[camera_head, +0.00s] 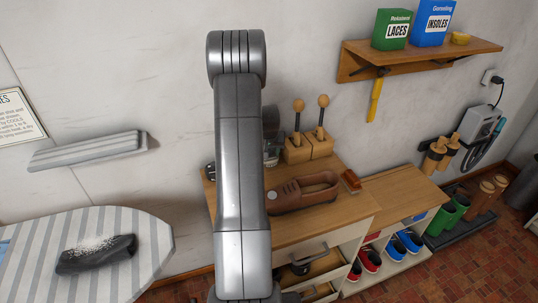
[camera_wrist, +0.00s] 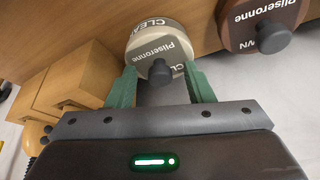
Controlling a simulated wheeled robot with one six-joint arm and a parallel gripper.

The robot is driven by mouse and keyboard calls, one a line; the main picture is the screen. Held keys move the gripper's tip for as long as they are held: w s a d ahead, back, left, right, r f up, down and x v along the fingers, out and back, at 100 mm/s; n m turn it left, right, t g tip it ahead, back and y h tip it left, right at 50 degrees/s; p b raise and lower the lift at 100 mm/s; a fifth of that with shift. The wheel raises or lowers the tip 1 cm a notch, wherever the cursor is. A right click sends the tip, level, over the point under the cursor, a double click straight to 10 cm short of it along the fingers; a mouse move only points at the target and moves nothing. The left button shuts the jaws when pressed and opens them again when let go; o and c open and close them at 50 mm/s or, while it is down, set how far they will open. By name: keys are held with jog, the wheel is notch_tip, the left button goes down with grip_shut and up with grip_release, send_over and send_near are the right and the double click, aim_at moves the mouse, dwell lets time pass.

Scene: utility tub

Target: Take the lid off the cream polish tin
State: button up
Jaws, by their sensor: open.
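The cream polish tin (camera_wrist: 148,35) stands at the top middle of the wrist view, with its lid (camera_wrist: 172,50) on and a dark round knob (camera_wrist: 160,71) in the lid's middle. My gripper (camera_wrist: 160,74) is open, its two green fingers one on each side of the knob, with a gap to it on both sides. The fingertips are close to the lid's near edge; I cannot tell whether they touch it. In the head view my arm covers the tin and the gripper.
A brown tin (camera_wrist: 258,18) with a dark knob stands right of the cream tin. Wooden blocks (camera_wrist: 72,78) are to the left. In the head view a brown shoe (camera_head: 305,192) and a brush (camera_head: 350,180) lie on the cabinet top (camera_head: 300,228); a shelf (camera_head: 420,59) hangs above right.

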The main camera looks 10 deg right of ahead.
grip_shut()
jog(key=shift+r, duration=0.1)
